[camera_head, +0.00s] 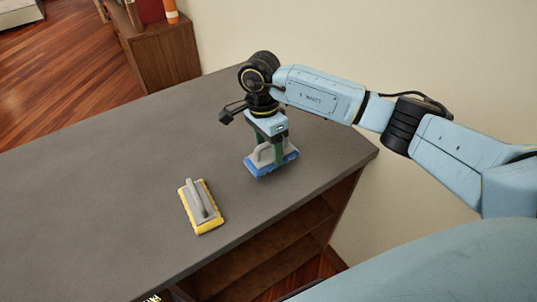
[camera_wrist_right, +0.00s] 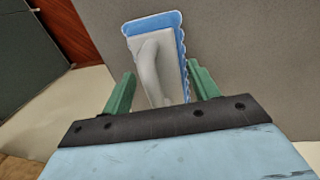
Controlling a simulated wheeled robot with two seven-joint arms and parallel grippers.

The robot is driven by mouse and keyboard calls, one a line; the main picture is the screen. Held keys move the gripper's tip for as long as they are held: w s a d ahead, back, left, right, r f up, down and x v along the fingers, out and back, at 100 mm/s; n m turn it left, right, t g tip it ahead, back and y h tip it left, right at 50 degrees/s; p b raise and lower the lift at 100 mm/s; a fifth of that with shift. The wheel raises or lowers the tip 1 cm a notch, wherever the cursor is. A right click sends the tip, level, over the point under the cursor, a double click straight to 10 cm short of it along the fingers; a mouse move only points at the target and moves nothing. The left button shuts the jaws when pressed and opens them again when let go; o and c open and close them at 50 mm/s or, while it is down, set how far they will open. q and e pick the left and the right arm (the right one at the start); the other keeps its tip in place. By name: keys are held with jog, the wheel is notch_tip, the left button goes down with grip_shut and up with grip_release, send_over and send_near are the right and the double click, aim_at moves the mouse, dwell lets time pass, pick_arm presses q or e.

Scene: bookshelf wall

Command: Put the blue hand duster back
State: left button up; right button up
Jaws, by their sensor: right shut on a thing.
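The blue hand duster (camera_head: 284,163), with a grey back and handle and a blue pad, is under my right gripper (camera_head: 268,151) near the right end of the grey counter. The right gripper is shut on the duster, its green fingers pointing down at the handle. In the right wrist view, the duster (camera_wrist_right: 150,47) shows between the two fingers of that gripper (camera_wrist_right: 160,75). I cannot tell if the pad touches the counter or hangs just above it. My left gripper is out of view.
A yellow hand duster (camera_head: 200,206) lies on the counter (camera_head: 100,190), nearer its front edge. Open shelves (camera_head: 290,235) show below that edge. A wall stands behind. A wooden cabinet (camera_head: 165,55) is at the back left. The counter's left part is clear.

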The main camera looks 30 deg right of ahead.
aim_at(268, 152)
notch_tip(268, 152, down, 3)
jog(key=shift+f, duration=0.2)
jog(key=o, duration=0.9)
jog(key=shift+r, duration=0.1)
jog(key=r, duration=0.4)
jog(key=w+r, duration=0.1)
jog(key=r, duration=0.3)
jog(key=r+b, duration=0.1)
jog(key=r, duration=0.2)
jog(key=shift+w+a+r, duration=0.2)
jog(key=shift+w+r, duration=0.15)
jog(key=shift+r, duration=0.05)
